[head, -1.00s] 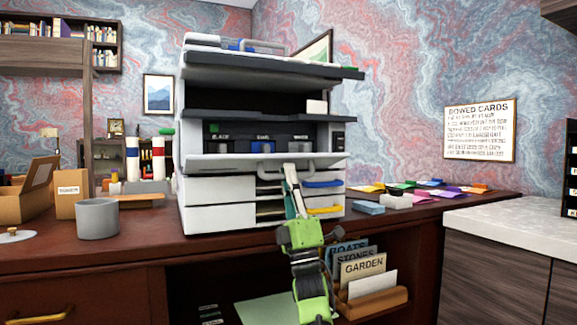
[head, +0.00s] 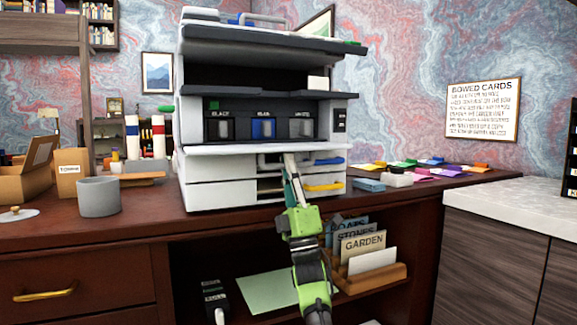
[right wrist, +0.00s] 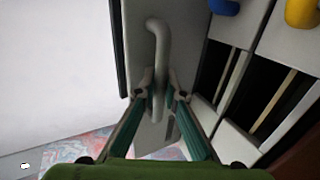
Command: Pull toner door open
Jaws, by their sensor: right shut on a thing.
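The toner door (head: 225,149) on the printer is a pale panel. In the head view it lies folded down, nearly edge-on, below the toner bay. Black, blue and white toner containers (head: 262,129) show in the open bay above it. My right gripper (head: 289,161) is in front of the door's middle, its arm reaching up from below. In the right wrist view my right gripper (right wrist: 160,96) is shut on the grey curved door handle (right wrist: 161,42), with a fingertip on either side of the bar. My left gripper is not in view.
Drawers with a blue handle (head: 330,161) and a yellow handle (head: 323,187) sit below the door. A grey cup (head: 98,197) stands left of the printer. A file holder (head: 376,279) is on the shelf below. Coloured cards lie on the desk at right.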

